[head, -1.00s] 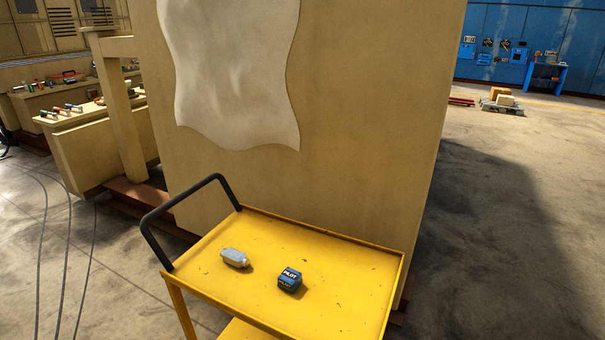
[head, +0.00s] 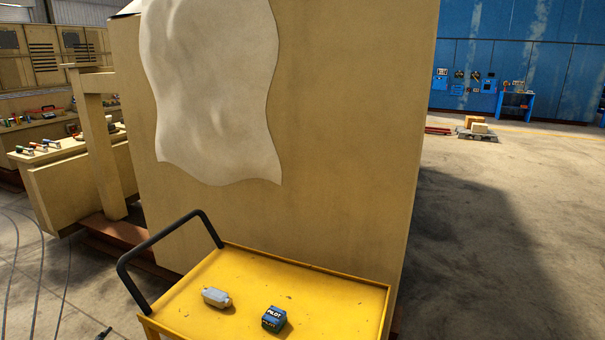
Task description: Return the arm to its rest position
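Neither of my arms nor grippers shows clearly in the head view. A small dark shape (head: 104,334) pokes in at the bottom left edge, and I cannot tell what it is. A yellow cart (head: 345,296) with a black handle (head: 160,238) stands at the bottom middle. On its top lie a grey cylindrical part (head: 215,297) and, to its right, a small dark blue-green box marked PILOT (head: 274,319). The two are apart.
A large tan machine cabinet (head: 340,150) with a pale hanging sheet (head: 215,90) stands directly behind the cart. At left is a bench (head: 80,180) with small items. Cables lie on the left floor. The floor at right is open, with a loaded pallet (head: 478,133) far back.

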